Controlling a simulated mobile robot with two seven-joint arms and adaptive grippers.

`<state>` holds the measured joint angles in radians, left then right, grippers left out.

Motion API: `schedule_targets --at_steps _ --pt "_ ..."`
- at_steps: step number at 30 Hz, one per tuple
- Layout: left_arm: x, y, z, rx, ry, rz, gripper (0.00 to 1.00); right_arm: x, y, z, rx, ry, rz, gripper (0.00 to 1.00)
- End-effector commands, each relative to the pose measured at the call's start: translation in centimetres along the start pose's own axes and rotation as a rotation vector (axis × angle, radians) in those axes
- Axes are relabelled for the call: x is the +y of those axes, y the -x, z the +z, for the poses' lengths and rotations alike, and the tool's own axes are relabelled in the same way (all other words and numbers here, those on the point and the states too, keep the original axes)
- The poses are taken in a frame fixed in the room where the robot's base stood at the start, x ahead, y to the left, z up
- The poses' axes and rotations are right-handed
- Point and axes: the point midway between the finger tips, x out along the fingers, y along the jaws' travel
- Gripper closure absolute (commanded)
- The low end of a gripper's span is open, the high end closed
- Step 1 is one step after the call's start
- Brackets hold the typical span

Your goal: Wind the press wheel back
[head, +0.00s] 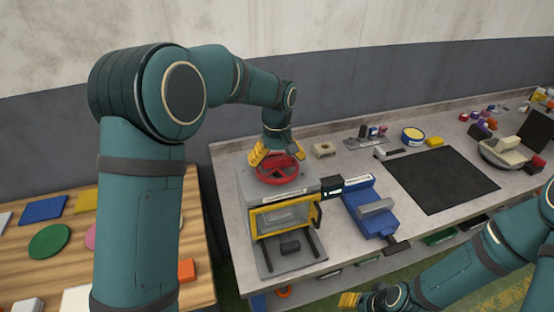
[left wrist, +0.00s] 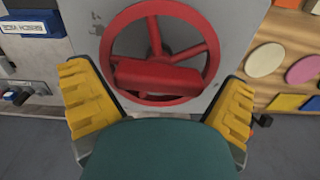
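The red press wheel (head: 278,169) lies flat on top of the grey press (head: 316,186), which has a yellow-framed front window (head: 285,215). In the left wrist view the wheel (left wrist: 150,95) shows its rim, spokes and a red bar across it. My left gripper (head: 268,156) is right over the wheel's back part. Its yellow fingers (left wrist: 160,110) are spread wide on either side of the wheel, with nothing between them gripped. Whether a finger touches the rim cannot be told. My right gripper (head: 349,300) is low at the bottom edge, away from the bench; its fingers are partly out of view.
A blue vise (head: 369,207) stands right beside the press. A black mat (head: 440,180) lies further right on the bench, with small items along the back. A wooden table (head: 75,255) with coloured flat shapes is at the left.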

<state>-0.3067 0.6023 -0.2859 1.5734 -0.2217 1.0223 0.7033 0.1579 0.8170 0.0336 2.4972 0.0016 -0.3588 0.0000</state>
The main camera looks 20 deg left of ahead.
Motion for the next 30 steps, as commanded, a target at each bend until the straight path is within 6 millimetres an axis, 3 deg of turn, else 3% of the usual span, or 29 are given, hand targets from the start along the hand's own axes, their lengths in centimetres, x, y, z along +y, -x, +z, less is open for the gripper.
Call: schedule_targets --at_steps 8,21,30 --pt "0.1 1.7 -0.1 0.004 0.000 0.003 0.00 0.0 0.0 0.0 0.000 0.000 0.000 0.53" --pt "0.1 10.0 0.0 0.003 0.000 0.003 0.00 0.0 0.0 0.0 0.000 0.000 0.000 0.53" --pt "0.0 12.0 0.0 0.000 0.000 0.000 0.00 0.0 0.0 0.0 0.000 0.000 0.000 0.53"
